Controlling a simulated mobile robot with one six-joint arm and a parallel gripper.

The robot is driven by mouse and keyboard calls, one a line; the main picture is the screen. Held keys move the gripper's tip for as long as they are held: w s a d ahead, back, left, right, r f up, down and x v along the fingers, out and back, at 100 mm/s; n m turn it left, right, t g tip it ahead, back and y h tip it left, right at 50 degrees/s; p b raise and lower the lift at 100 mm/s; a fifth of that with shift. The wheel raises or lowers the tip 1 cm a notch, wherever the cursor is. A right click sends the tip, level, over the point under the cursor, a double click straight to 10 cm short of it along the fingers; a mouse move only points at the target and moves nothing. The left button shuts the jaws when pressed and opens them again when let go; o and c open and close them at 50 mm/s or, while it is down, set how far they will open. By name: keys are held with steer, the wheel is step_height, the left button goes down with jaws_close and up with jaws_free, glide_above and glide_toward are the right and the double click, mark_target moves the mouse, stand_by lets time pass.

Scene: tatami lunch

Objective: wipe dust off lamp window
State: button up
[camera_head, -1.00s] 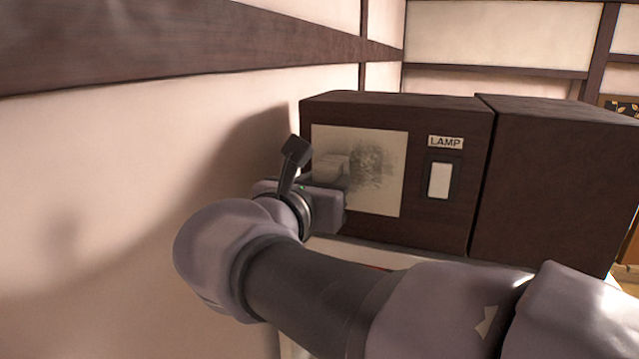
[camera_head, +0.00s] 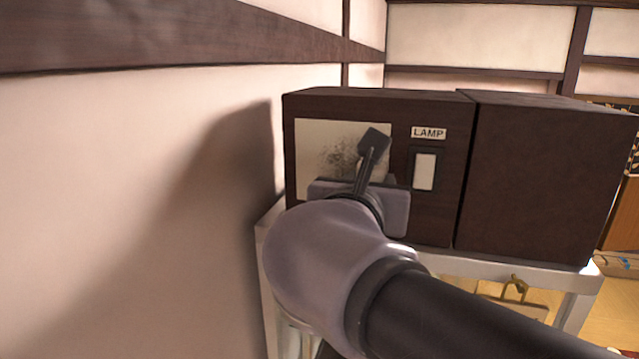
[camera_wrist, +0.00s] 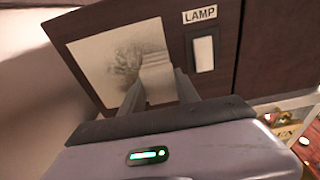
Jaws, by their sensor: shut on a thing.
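The lamp window (camera_head: 310,135) is a pale beige panel on the left of a dark brown box front. A grey speckled dust patch (camera_head: 338,158) shows near its middle; it also shows in the wrist view (camera_wrist: 124,62). My gripper (camera_wrist: 160,88) is shut on a pale folded cloth (camera_wrist: 157,72), held at the window's lower right part. The cloth overlaps the window there, but I cannot tell whether it touches. In the head view my wrist hides the cloth and the window's lower right.
Right of the window are a LAMP label (camera_head: 428,133) and a white switch (camera_head: 425,171). A second dark box (camera_head: 545,180) stands beside the lamp box. Both rest on a pale stand (camera_head: 520,268). A plain wall (camera_head: 130,180) is close on the left.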

steer(key=shift+s+d, duration=0.2)
steer(key=shift+d, duration=0.4)
step_height(320, 180, up, 2)
steer(key=shift+r+p, duration=0.1)
steer(key=shift+p, duration=0.8)
steer(key=shift+w+a+p, duration=0.95)
steer(key=shift+w+a, duration=1)
steer(key=shift+a, duration=3.35)
steer(key=shift+f+p+v, duration=0.1)
steer(key=shift+f+v, duration=0.1)
steer(key=shift+v, duration=0.7)
steer(key=shift+f+p+v, duration=0.1)
steer(key=shift+f+v, duration=0.05)
steer(key=shift+v, duration=0.8)
steer(key=shift+f+p+v, duration=0.1)
steer(key=shift+f+v, duration=0.1)
steer(key=shift+v, duration=0.7)
steer(key=shift+s, duration=0.1)
steer(key=v, duration=0.3)
steer(key=shift+s+f+p, duration=0.1)
steer(key=shift+f+p, duration=0.1)
steer(key=shift+p, duration=0.15)
